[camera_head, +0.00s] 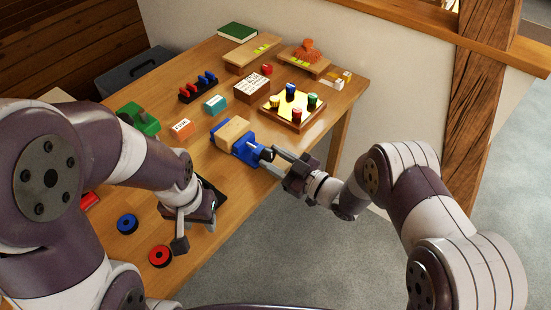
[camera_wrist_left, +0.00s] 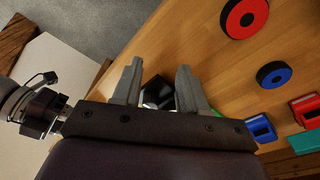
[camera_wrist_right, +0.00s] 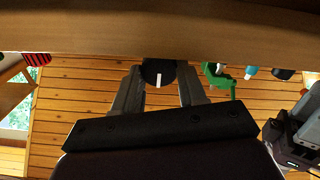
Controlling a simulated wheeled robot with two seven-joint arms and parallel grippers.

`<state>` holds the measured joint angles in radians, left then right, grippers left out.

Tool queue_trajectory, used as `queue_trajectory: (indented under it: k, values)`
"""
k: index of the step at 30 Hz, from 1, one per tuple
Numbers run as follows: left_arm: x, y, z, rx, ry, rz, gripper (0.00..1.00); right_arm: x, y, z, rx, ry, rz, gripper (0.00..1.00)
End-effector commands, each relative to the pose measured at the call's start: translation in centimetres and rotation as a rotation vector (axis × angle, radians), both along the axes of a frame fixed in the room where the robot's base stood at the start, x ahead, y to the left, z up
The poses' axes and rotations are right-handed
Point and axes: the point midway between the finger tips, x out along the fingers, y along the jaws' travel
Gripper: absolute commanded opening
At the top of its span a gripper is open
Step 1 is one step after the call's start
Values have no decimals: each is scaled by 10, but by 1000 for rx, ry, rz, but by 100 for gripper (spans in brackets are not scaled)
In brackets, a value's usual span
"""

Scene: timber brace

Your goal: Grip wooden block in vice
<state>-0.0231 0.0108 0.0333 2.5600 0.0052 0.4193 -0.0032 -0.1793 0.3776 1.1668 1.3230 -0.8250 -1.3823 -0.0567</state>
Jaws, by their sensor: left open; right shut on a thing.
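The blue vice (camera_head: 248,151) sits near the front edge of the wooden table. The light wooden block (camera_head: 232,131) lies between its blue jaws; whether both jaws press on it I cannot tell. My right gripper (camera_head: 273,163) is at the vice's front end, shut on the dark handle knob (camera_head: 266,154). In the right wrist view this round black knob (camera_wrist_right: 158,73) with a white mark sits between the fingers. My left gripper (camera_wrist_left: 159,67) is open and empty over the table's near left part, apart from the vice. The left arm hides part of the table.
A red ring (camera_head: 160,256) and a blue ring (camera_head: 127,223) lie near the left gripper. Open floor lies right of the table.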

Motion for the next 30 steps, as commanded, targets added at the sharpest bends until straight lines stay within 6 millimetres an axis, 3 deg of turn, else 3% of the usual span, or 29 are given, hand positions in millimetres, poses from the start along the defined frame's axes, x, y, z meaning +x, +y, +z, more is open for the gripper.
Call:
queue_trajectory:
  k: [30]
  values:
    - [0,0,25,0,0,0,43,1,-1,0,312,474,-1,11]
